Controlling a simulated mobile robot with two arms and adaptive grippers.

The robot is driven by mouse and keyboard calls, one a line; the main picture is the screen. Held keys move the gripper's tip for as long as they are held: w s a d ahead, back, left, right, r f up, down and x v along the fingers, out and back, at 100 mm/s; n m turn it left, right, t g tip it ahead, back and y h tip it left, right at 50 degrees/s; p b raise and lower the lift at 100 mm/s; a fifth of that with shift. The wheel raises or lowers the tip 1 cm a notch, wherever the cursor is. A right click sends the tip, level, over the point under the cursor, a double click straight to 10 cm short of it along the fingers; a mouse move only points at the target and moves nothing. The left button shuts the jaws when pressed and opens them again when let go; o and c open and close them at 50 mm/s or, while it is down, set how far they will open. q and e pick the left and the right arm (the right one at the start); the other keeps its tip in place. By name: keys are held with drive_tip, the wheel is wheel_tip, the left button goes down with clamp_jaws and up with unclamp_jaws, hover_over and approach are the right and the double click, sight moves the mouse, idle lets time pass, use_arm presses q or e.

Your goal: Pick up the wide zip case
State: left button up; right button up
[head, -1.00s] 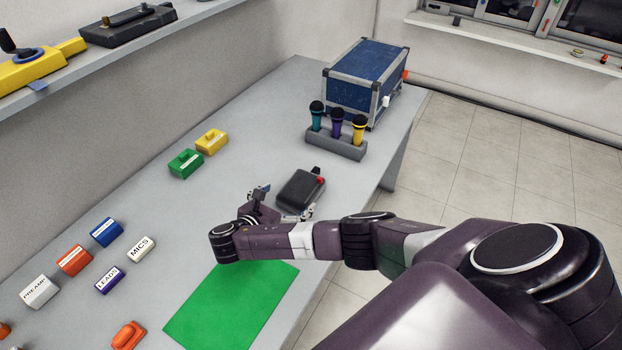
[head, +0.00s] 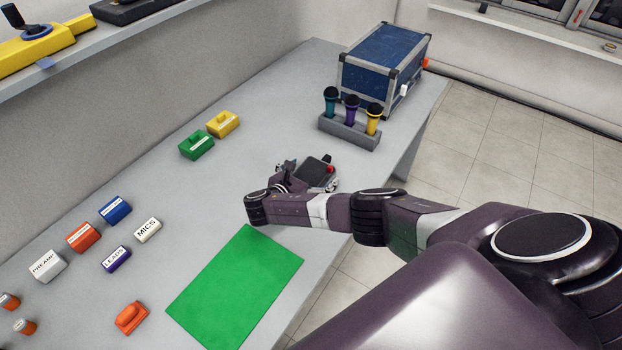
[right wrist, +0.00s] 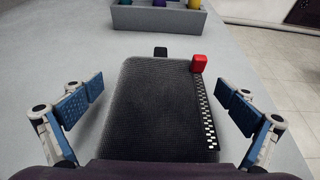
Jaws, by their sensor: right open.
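The wide zip case (head: 315,172) is a dark, flat, rounded case lying on the grey table. It has a red tab at one corner and a small black piece at its far edge. In the right wrist view the case (right wrist: 155,105) shows a checkered zip strip along its right side. My right gripper (right wrist: 160,110) is open, with one blue-padded finger on each side of the case and a gap on both sides. In the head view my right gripper (head: 306,176) partly hides the near part of the case. My left gripper is not in view.
A grey holder (head: 348,131) with three microphones stands beyond the case, and a blue flight case (head: 380,70) stands behind it. Green (head: 196,146) and yellow (head: 222,124) blocks lie to the left. A green mat (head: 235,288) and several labelled blocks lie nearer.

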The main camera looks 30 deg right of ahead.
drive_tip(key=c, duration=1.3)
drive_tip(key=shift+c, duration=1)
drive_tip(key=shift+r, duration=0.15)
